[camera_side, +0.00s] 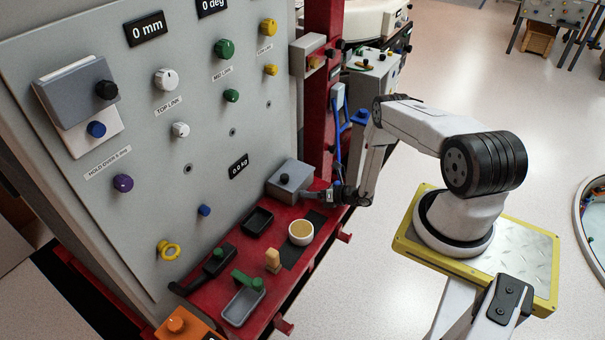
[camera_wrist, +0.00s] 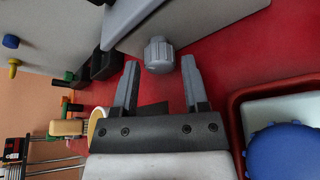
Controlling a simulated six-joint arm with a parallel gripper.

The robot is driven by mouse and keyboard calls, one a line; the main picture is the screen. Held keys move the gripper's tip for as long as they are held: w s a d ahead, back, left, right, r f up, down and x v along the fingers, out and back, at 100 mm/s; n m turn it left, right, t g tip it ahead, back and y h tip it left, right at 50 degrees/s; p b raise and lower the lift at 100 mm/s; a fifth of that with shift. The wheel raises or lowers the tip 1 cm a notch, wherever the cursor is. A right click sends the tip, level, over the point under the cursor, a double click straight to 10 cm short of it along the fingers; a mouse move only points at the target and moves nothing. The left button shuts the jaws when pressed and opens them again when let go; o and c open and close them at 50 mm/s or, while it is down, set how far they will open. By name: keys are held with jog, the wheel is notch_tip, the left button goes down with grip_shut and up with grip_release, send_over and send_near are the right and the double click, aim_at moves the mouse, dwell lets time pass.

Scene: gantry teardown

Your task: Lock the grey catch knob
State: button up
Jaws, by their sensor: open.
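The grey catch knob (camera_wrist: 159,52) is a ribbed round knob on the face of a grey box, in the upper middle of the wrist view. The box (camera_side: 290,179) sits on the red shelf in the side view, where I cannot make out the catch knob clearly. My gripper (camera_side: 318,195) is close to the right side of the box. In the wrist view my gripper (camera_wrist: 160,66) is open and empty, one finger to each side of the knob in the picture. The fingertips reach about the knob's end; I see no contact.
A white cup (camera_side: 301,233), a black tray (camera_side: 257,220) and a grey tray (camera_side: 243,304) stand on the red shelf (camera_side: 275,261). The grey panel (camera_side: 205,155) rises behind. A blue knob (camera_wrist: 280,151) in a red-rimmed container is close on the right in the wrist view.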

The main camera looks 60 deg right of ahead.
jog(key=shift+x, duration=0.75)
grip_shut()
